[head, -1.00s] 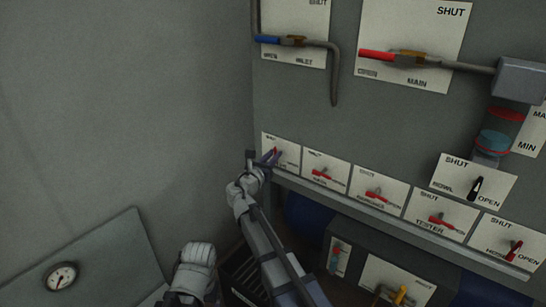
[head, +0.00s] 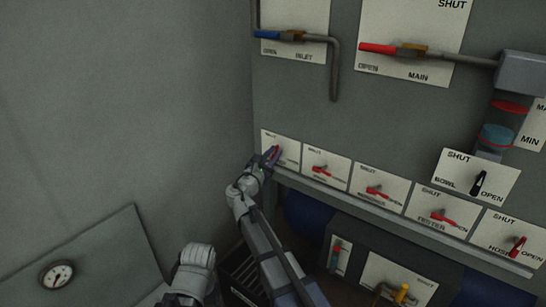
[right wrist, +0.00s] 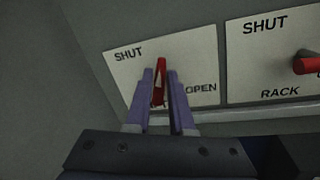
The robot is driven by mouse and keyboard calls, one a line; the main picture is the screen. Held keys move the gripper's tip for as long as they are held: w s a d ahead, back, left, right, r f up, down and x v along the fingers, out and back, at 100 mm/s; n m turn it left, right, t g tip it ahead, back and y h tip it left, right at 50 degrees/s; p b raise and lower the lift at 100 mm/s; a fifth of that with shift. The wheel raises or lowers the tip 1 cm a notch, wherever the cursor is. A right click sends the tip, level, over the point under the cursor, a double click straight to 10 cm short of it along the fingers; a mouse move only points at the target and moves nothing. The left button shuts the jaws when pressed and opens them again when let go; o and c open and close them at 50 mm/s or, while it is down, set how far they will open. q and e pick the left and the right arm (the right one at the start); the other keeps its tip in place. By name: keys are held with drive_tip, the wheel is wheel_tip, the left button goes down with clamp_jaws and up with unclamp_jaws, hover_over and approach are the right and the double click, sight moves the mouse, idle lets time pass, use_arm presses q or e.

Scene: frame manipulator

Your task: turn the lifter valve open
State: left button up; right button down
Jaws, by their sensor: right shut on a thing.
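The lifter valve is the leftmost small valve in the row, on a white plate (head: 288,150) marked SHUT and, in the right wrist view, OPEN at lower right. Its name is hidden behind the fingers. Its red handle (right wrist: 160,82) stands nearly upright in the right wrist view, between the two purple fingers. My right gripper (right wrist: 160,88) is shut on this handle; in the head view it reaches the plate from below left (head: 270,157). My left gripper is not in view.
The RACK valve (head: 320,169) with its red handle is just to the right, followed by several similar valves. A ledge (head: 400,220) runs below the row. Pipes with the blue inlet handle (head: 268,35) and red main handle (head: 378,48) are above. A bare wall is at left.

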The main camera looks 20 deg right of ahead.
drive_tip(key=m, duration=0.1)
drive_tip(key=m+b, duration=0.1)
drive_tip(key=m, duration=0.2)
drive_tip(key=shift+s+f+h, duration=0.1)
drive_tip(key=shift+f+h, duration=0.15)
drive_tip(key=shift+h, duration=0.05)
drive_tip(key=shift+s+d+f+m+g+h+b, duration=0.1)
drive_tip(key=shift+m+g+h+b, duration=0.25)
drive_tip(key=shift+m, duration=1.6)
drive_tip(key=shift+w+a+f+m+g+h+b, duration=0.15)
drive_tip(key=shift+m+h+b, duration=0.45)
drive_tip(key=shift+m, duration=1.4)
drive_tip(key=shift+s+d+f+m+g+h+b, duration=0.15)
drive_tip(key=shift+m+g+h+b, duration=0.25)
drive_tip(key=shift+m, duration=1.55)
drive_tip(key=c, duration=0.8)
unclamp_jaws()
drive_tip(key=b+v, duration=0.1)
drive_tip(key=v, duration=0.6)
drive_tip(key=shift+s+a+b, duration=0.25)
drive_tip(key=shift+b, duration=0.05)
